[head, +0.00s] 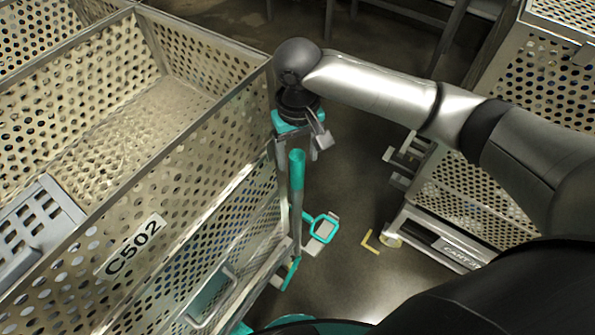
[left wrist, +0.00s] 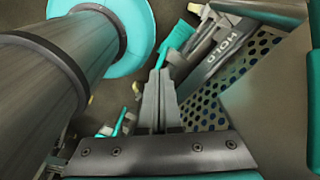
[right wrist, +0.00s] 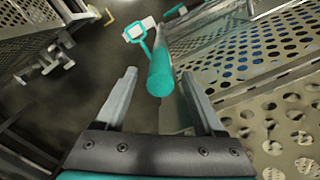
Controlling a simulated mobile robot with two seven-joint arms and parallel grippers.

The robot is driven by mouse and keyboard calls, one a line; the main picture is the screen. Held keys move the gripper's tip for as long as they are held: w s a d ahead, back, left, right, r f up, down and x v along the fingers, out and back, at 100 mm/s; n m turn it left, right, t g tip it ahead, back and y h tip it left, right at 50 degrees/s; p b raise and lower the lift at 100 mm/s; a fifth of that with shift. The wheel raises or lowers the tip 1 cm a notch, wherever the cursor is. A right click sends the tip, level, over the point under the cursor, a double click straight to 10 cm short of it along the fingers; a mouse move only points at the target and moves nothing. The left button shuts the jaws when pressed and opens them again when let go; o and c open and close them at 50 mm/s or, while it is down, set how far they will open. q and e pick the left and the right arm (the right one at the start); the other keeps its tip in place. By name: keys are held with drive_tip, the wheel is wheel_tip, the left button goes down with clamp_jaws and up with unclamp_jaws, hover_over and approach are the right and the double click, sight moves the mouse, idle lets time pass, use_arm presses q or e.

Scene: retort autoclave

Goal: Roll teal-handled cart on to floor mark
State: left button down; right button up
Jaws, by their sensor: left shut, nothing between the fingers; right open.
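The teal-handled cart (head: 290,250) stands at the left in the head view, under a perforated metal basket (head: 75,250) labelled C502. Its upright handle has a teal grip (head: 297,170). My right gripper (head: 318,138) is open just above that grip. In the right wrist view the teal grip (right wrist: 160,80) lies between the open fingers (right wrist: 165,95), with gaps at both sides. My left gripper (left wrist: 160,88) is shut and empty beside perforated metal and a part lettered HOLD (left wrist: 215,50). It is out of the head view. A yellow corner mark (head: 368,243) is on the floor.
Another cart (head: 440,240) with a perforated basket (head: 470,195) stands at the right, close to the yellow mark. A teal-framed pedal (head: 322,228) sticks out low from the teal-handled cart. Dark floor (head: 350,190) is clear between the carts.

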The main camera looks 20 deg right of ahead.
sight(298, 173)
wheel_tip(298, 173, down, 7)
drive_tip(key=shift+r, duration=0.1)
idle(0.3)
clamp_jaws()
idle(0.5)
idle(0.8)
